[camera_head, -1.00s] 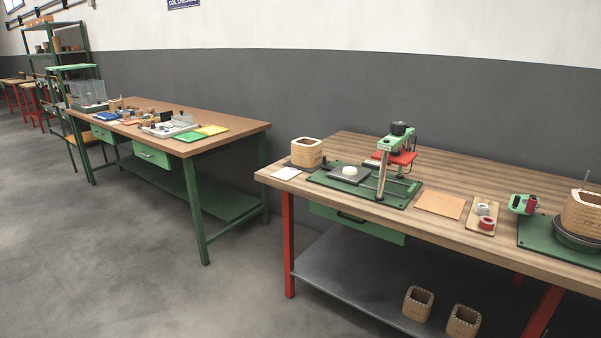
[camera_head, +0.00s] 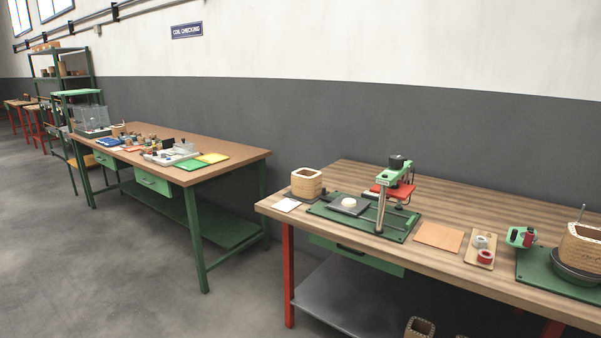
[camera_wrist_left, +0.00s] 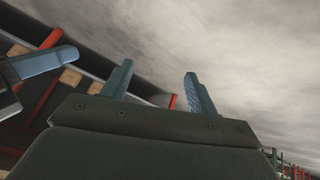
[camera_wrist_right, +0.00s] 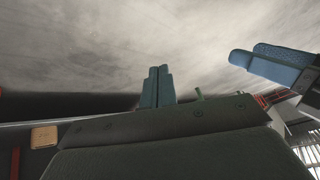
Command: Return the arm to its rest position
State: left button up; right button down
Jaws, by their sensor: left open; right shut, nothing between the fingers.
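Neither arm shows in the head view. In the left wrist view my left gripper (camera_wrist_left: 158,90) has its two blue-grey fingers apart, with nothing between them. In the right wrist view my right gripper (camera_wrist_right: 157,88) has its fingers together, with nothing held. A blue fingertip of my other gripper shows at the left edge of the left wrist view. Blue fingers of my other gripper show at the right of the right wrist view. Grey floor lies beyond the fingers in both wrist views.
A wooden workbench (camera_head: 345,180) with red legs stands at right, bearing a wound coil (camera_head: 306,183), a green press (camera_head: 393,175) and another coil (camera_head: 581,245) on a turntable. A second bench (camera_head: 225,147) with green legs stands at left. Grey floor (camera_head: 120,260) is open in front.

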pick_arm(q)
jog(key=s+a+r+g+p, duration=0.1)
jog(key=a+r+p, duration=0.1)
jog(key=r, duration=0.7)
jog(key=s+a+r+g+y+p, duration=0.1)
jog(key=r+p, duration=0.3)
jog(key=r, duration=0.6)
jog(key=s+a+r+g+p, duration=0.1)
jog(key=a+r+p, duration=0.2)
jog(key=r, duration=0.6)
jog(key=shift+s+a+r+y, duration=0.15)
jog(key=shift+s+y, duration=0.15)
jog(key=shift+s, duration=0.1)
pick_arm(e)
jog(key=s+d+r+g, duration=0.1)
jog(key=s+d+r, duration=0.1)
jog(key=r, duration=1.2)
jog(key=s+d+r+g+h, duration=0.1)
jog(key=d+r, duration=0.3)
jog(key=r, duration=1)
jog(key=shift+s+d+r+g+h, duration=0.2)
jog(key=shift+s+g+h, duration=0.15)
jog(key=shift+g, duration=0.35)
